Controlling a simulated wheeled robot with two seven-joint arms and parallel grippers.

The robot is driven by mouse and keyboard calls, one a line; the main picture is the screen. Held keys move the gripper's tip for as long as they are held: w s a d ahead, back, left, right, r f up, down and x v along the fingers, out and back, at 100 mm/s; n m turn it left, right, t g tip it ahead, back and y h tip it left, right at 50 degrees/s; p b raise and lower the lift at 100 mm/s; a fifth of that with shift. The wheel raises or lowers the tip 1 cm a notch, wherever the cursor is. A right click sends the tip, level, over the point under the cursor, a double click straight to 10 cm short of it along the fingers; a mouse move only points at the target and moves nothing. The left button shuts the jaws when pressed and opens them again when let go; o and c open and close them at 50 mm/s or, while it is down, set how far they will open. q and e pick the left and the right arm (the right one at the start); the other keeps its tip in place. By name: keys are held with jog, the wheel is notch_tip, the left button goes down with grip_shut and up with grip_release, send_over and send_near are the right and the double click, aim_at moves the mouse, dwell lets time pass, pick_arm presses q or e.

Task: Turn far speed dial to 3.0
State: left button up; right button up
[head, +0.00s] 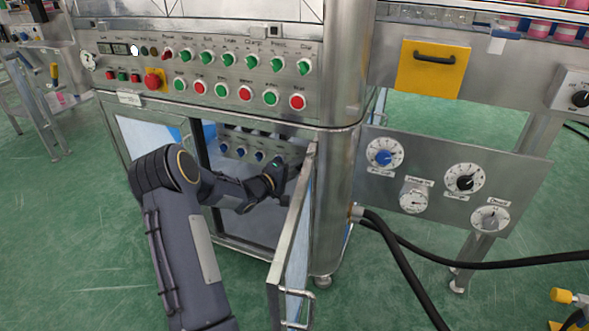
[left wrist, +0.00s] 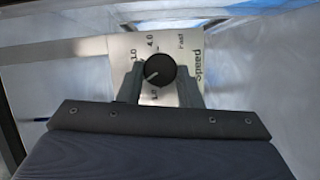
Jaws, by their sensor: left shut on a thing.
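The black speed dial (left wrist: 160,70) sits on a pale plate (left wrist: 122,46) in the left wrist view. The plate carries numbers and the word Speed, turned sideways. The dial's white pointer line slants to the lower left in that view. My left gripper (left wrist: 161,84) is shut on the dial, one finger on each side. In the head view my left gripper (head: 279,177) reaches inside the open lower cabinet, and the dial cannot be made out there. My right gripper is not in view.
The open cabinet door (head: 292,245) stands close to the right of my left forearm. A button panel (head: 213,75) is above the opening. Several small blue knobs (head: 241,152) sit inside. A dial plate (head: 438,180) and black hoses (head: 400,262) are to the right.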

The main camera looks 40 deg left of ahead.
pick_arm(q)
jog(key=shift+w+d+r+m+g+y+p, duration=0.1)
jog(key=shift+m+g+y+p, duration=0.55)
jog(key=shift+m, duration=0.8)
jog(key=shift+s+d+r+m+g+y+p, duration=0.15)
jog(key=shift+m+g+y+p, duration=0.5)
jog(key=shift+m, duration=0.85)
jog(key=shift+w+d+r+m+g+y+p, duration=0.15)
jog(key=shift+m+g+y+p, duration=0.5)
jog(key=shift+m, duration=0.8)
jog(key=o, duration=1)
jog(key=shift+a, duration=0.1)
